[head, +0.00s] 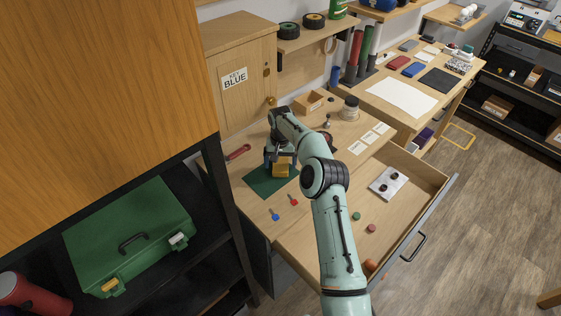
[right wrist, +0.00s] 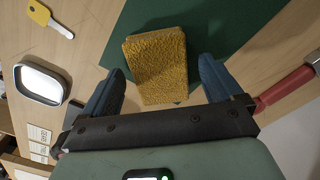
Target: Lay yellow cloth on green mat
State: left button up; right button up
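The yellow cloth (head: 281,171) is a thick folded block. It lies over the green mat (head: 262,186) near its back right part; whether it rests flat on the mat is hard to tell. In the right wrist view the cloth (right wrist: 157,62) overlaps the green mat (right wrist: 225,30), with its near end over bare wood. My right gripper (head: 279,158) is at the cloth from above. Its two dark blue fingers (right wrist: 160,70) stand apart on either side of the cloth, with a gap visible on the right and a small one on the left. My left gripper is out of view.
A red-handled tool (head: 238,152) lies behind the mat. Blue and red keys (head: 293,202) lie in front of it. An open drawer (head: 405,212) holds several small items at right. A green toolbox (head: 130,240) sits on the left shelf. A wooden cabinet (head: 240,85) stands behind.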

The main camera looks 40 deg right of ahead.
aim_at(280, 164)
jog(key=shift+r, duration=0.1)
notch_tip(280, 164, up, 13)
dwell(0.7)
jog(key=shift+a, duration=0.1)
